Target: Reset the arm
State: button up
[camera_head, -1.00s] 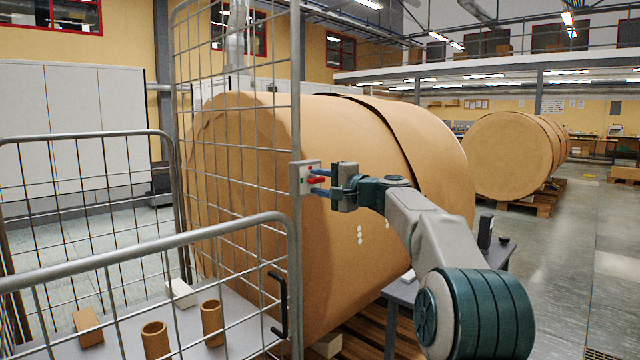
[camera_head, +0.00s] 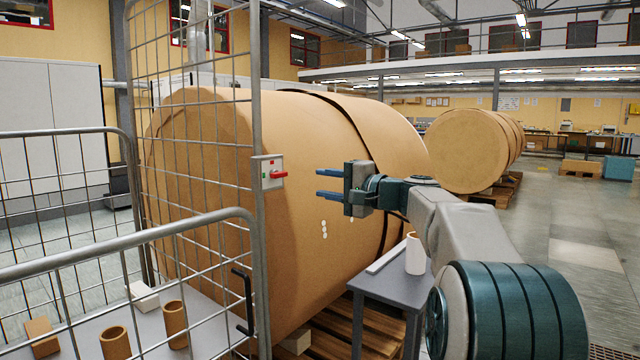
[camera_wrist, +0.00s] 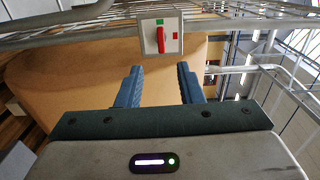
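My gripper (camera_head: 330,184) is held out in front of the large brown paper roll, with its blue fingers pointing left. In the wrist view the two fingers (camera_wrist: 158,86) are spread apart with nothing between them, so it is open and empty. A switch box (camera_head: 270,172) with a red lever and a green mark is mounted on the cage's upright post, left of my fingertips and apart from them. The switch box also shows ahead of the fingers in the wrist view (camera_wrist: 161,36).
The wire cage (camera_head: 126,254) on the left holds cardboard tubes (camera_head: 174,324) and small blocks. The large roll (camera_head: 330,230) lies on a wooden pallet behind my arm. Open floor lies at right.

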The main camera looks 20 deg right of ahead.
jog(key=s+a+f+n+g+h+p, duration=0.4)
jog(key=s+a+g+p, duration=0.3)
jog(key=s+a+p, duration=0.55)
jog(key=s+d+f+n+g+h+p, duration=0.1)
jog(key=s+d+n+g+h+p, duration=0.1)
jog(key=s+p, duration=0.4)
jog(key=s+d+f+n+g+h+p, duration=0.2)
jog(key=s+n+h+p, duration=0.2)
jog(key=s, duration=1.3)
jog(key=p, duration=0.3)
jog(key=shift+s+d+g+h+p, duration=0.15)
jog(key=shift+g+h+p, duration=0.15)
jog(key=shift+g, duration=0.1)
jog(key=shift+f, duration=0.1)
